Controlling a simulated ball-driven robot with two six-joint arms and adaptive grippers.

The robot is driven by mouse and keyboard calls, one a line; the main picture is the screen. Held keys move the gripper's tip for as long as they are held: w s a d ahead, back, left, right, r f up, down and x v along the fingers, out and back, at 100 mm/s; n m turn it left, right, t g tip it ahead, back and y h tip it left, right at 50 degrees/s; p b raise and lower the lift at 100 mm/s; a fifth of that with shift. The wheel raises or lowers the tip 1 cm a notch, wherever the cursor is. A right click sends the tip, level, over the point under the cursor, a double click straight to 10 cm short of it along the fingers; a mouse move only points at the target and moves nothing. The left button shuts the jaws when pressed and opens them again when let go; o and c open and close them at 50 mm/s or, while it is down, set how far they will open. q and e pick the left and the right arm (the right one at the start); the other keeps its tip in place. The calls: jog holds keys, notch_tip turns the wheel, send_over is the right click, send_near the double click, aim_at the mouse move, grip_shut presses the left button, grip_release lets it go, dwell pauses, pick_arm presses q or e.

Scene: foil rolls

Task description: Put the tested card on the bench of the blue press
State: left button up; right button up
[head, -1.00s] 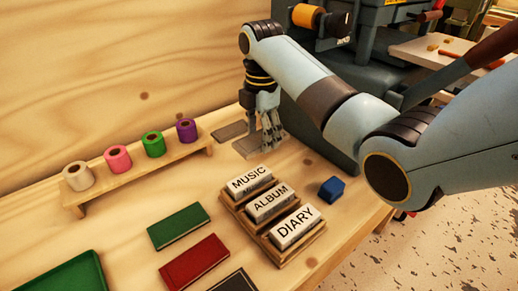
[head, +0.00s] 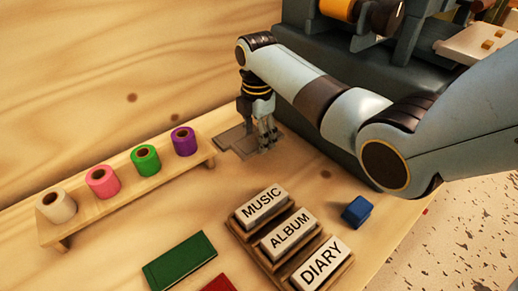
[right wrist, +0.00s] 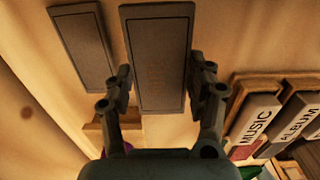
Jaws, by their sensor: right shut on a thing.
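Two flat grey cards lie by the back wall in the head view. My right gripper (head: 264,146) points down at the right-hand one (head: 246,148). In the right wrist view this grey card (right wrist: 158,45) sits between my two fingers (right wrist: 160,95), which are shut on its long edges; faint lettering shows on it. I cannot tell if it is off the table. The other grey card (right wrist: 82,45) lies beside it, apart. A dark blue-grey machine (head: 312,100) stands behind my right arm; I cannot tell if it is the blue press. My left gripper is out of view.
A wooden rack (head: 130,197) with several coloured foil rolls stands left of the cards. A wooden holder (head: 236,229) with MUSIC, ALBUM and DIARY blocks is in front. A blue block (head: 356,210) and a green book (head: 180,261) lie near it. A pale board (head: 478,42) is at the far right.

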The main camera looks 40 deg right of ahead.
aim_at(257, 139)
notch_tip(257, 139, down, 4)
jog(key=shift+r+b, duration=0.15)
jog(key=shift+b, duration=0.2)
jog(key=shift+f, duration=0.25)
jog(key=shift+w, duration=0.1)
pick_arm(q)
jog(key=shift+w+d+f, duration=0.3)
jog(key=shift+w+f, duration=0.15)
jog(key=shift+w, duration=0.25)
pick_arm(e)
jog(key=shift+f, duration=0.1)
jog(key=o, duration=1.2)
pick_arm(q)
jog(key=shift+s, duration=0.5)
